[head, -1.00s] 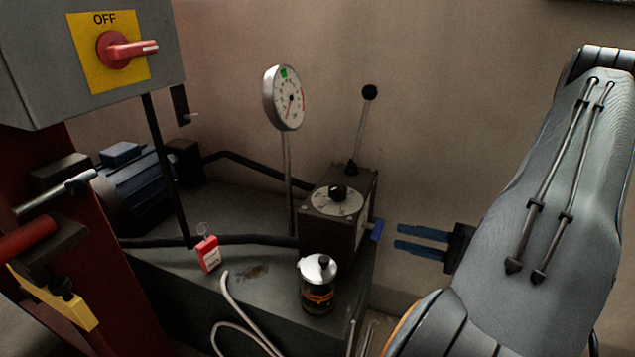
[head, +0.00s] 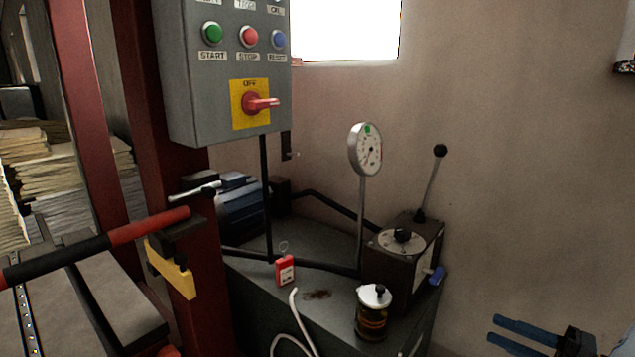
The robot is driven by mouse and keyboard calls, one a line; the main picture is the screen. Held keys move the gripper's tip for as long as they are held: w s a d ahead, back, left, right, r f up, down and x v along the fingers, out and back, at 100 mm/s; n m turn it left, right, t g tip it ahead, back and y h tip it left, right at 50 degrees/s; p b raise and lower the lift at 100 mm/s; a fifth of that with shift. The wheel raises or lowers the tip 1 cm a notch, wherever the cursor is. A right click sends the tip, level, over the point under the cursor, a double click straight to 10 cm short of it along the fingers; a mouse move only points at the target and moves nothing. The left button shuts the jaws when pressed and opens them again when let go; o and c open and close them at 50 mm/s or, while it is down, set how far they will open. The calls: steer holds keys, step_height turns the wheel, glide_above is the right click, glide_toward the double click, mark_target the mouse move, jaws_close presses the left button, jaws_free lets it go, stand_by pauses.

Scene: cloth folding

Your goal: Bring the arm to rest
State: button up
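My gripper (head: 518,336) shows at the lower right of the head view. Its two blue fingers point left and stand apart with a gap between them. Nothing is between the fingers. The gripper is in front of the wall, to the right of the dark control box (head: 402,262), and touches nothing that I can see. The rest of my arm is almost wholly outside the picture.
A grey panel (head: 185,70) with buttons and a red switch (head: 258,103) at OFF hangs on a red post. A gauge (head: 366,150), a lever (head: 431,185), a jar (head: 372,315) and a red tag (head: 285,270) are at the bench (head: 335,318). The right wall (head: 540,180) is bare.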

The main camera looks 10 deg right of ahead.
steer(key=w+a+r+n+g, duration=0.1)
steer(key=a+r+n+g, duration=0.2)
steer(key=a+g, duration=0.5)
steer(key=w+a+r+n+g, duration=0.15)
steer(key=a+r+g, duration=0.3)
steer(key=a, duration=0.75)
steer(key=shift+s+a+r+n+h, duration=1.85)
steer(key=shift+s+a+h, duration=0.85)
steer(key=shift+a, duration=1.45)
steer(key=shift+s+a+r+n+h, duration=2.05)
steer(key=shift+a+h, duration=0.95)
steer(key=shift+a, duration=1.15)
steer(key=d+r+m+p, duration=0.3)
steer(key=d+r+p, duration=0.3)
steer(key=p, duration=0.8)
steer(key=shift+s+d+r+g+h, duration=0.25)
steer(key=shift+d+g, duration=0.2)
steer(key=shift+d, duration=0.5)
